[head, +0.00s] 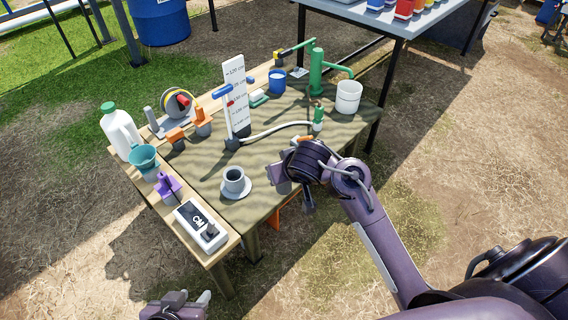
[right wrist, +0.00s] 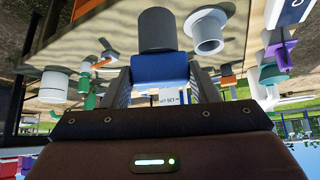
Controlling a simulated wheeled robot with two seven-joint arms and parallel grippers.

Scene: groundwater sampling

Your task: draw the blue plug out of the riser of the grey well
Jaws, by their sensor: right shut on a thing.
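My right gripper (head: 286,180) hangs over the front right edge of the table (head: 205,172). In the right wrist view, which is upside down, its fingers are shut on the blue plug (right wrist: 160,70). A dark grey cylinder (right wrist: 157,29) adjoins the plug on its lower side and looks like its body. The grey well's riser (head: 234,178), on a round flange, stands left of the gripper with its dark mouth open. The riser also shows in the right wrist view (right wrist: 207,30), apart from the plug. The head view hides the plug. My left gripper (head: 180,302) is low at the bottom edge, away from the table, apparently open.
A white meter box (head: 201,227), a purple stand (head: 167,186), a teal funnel (head: 144,160) and a white jug (head: 119,131) line the left side. A graduated board (head: 236,95), a green pump (head: 316,72) and a white bucket (head: 348,97) stand behind. The front middle is mostly clear.

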